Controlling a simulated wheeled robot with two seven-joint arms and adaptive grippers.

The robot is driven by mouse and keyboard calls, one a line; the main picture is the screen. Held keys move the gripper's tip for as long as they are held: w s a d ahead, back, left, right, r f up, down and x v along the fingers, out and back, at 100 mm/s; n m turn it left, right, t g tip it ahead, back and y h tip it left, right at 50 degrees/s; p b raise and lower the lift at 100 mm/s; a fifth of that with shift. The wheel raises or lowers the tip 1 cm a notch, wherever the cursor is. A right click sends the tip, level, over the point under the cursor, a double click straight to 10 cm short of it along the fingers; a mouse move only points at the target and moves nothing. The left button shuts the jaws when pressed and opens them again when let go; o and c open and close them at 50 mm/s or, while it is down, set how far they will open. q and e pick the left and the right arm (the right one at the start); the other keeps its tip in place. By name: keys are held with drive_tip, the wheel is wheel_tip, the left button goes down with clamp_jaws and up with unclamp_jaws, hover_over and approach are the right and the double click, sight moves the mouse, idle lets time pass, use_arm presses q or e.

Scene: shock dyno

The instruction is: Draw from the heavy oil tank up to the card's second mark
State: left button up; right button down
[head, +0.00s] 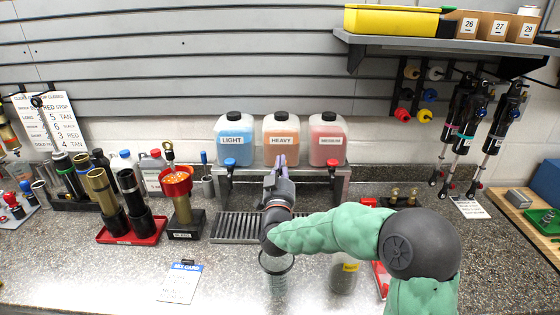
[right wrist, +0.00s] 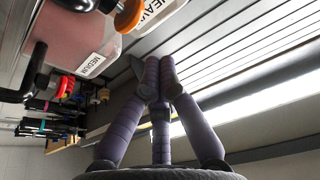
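The heavy oil tank (head: 281,132) is orange with a black cap and stands on the rack between the light tank (head: 235,132) and the medium tank (head: 327,132). My right gripper (head: 280,160) is at the front of the heavy tank and hides its tap. In the right wrist view its purple fingers (right wrist: 158,82) meet at the tips with nothing seen between them; an orange knob (right wrist: 128,15) is apart from them. The mix card (head: 180,282) lies at the front; its marks are too small to read. A clear beaker (head: 278,284) stands below my right wrist. My left gripper is not seen.
A drip grille (head: 238,228) lies before the rack. A red tray (head: 133,236) with dark cylinders and a red-topped funnel stand (head: 177,184) are at the left. The counter around the card is clear.

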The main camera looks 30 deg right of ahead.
drive_tip(key=v, duration=0.6)
drive_tip(key=shift+s, duration=0.25)
idle(0.9)
